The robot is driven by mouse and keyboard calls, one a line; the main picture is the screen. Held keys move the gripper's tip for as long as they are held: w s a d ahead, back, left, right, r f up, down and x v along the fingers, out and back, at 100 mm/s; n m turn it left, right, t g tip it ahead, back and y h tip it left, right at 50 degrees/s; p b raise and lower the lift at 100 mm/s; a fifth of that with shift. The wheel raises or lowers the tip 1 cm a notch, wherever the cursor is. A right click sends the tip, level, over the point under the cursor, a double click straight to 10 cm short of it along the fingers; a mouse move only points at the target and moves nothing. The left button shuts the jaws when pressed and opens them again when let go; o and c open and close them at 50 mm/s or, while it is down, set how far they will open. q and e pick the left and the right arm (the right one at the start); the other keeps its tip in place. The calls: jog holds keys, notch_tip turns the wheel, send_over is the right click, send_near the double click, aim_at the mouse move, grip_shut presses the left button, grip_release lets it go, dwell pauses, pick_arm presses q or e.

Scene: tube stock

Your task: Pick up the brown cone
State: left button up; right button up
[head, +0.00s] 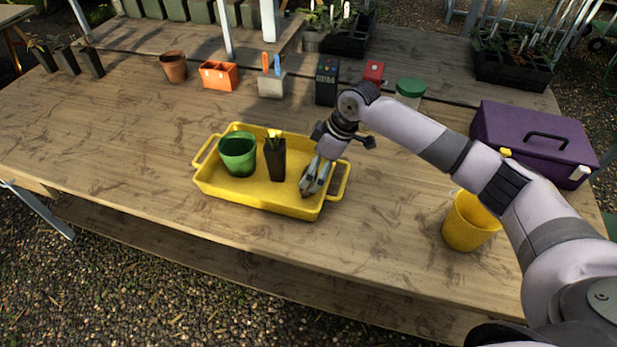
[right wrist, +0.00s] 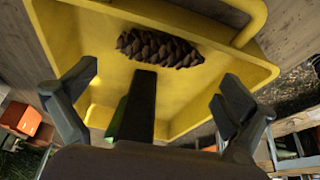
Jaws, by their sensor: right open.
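The brown cone (right wrist: 160,47) is a scaly pine cone lying in the yellow tray (right wrist: 100,45), near one end wall, in the right wrist view. In the head view my right gripper mostly hides it. My right gripper (head: 313,182) is open over the right end of the tray (head: 245,197). In the right wrist view its two fingers (right wrist: 155,100) are spread wide, with the cone beyond their tips and nothing held. My left gripper is out of view.
A tall black pot (head: 275,160) and a green pot (head: 238,153) stand in the tray, left of my right gripper. A yellow bucket (head: 466,228) and a purple toolbox (head: 530,140) are to the right.

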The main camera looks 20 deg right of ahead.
jog(key=x, duration=0.3)
jog(key=shift+s+d+f+p, duration=0.15)
jog(key=shift+f+p, duration=0.2)
jog(key=shift+f, duration=0.55)
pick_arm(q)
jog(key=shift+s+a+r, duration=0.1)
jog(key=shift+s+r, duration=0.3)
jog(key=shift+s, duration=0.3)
pick_arm(e)
jog(key=c, duration=0.8)
